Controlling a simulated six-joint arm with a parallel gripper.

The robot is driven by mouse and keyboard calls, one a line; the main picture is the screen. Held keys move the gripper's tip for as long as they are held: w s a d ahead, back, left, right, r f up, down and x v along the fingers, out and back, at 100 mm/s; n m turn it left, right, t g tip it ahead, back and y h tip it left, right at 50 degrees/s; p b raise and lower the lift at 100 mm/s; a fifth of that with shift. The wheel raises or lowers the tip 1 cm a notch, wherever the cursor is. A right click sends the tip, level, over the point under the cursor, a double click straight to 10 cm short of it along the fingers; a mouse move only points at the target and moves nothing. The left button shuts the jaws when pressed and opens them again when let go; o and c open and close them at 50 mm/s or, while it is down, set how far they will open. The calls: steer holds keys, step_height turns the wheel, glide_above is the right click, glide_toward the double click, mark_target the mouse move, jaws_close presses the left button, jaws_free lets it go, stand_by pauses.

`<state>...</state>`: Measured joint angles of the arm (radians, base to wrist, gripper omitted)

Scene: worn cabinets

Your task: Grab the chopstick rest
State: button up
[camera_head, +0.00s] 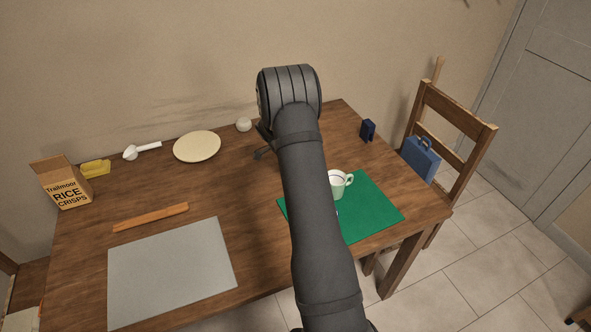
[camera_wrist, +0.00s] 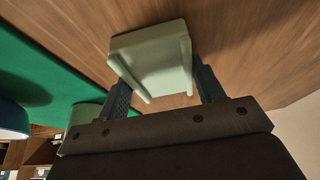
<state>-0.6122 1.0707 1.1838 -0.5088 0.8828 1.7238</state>
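In the wrist view, a small pale green bench-shaped piece (camera_wrist: 150,55), which I take to be the chopstick rest, lies on the wooden table between the fingers of my gripper (camera_wrist: 162,85). The fingers are apart, one on each side of it. The right finger is very close to its edge, and wood shows between the left finger and its near leg. I cannot tell whether either finger touches it. In the head view, my gripper (camera_head: 262,150) is low over the far side of the table, mostly hidden behind my arm, and the rest is hidden there too.
A green mat (camera_head: 375,205) with a white mug (camera_head: 337,187) is to the right of my arm. A white ball-like item (camera_head: 243,125) and a cream plate (camera_head: 197,146) are to the left. A dark blue item (camera_head: 367,130) stands at the right edge.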

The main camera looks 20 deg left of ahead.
steer(key=shift+c, duration=1.2)
steer(key=shift+r, duration=0.1)
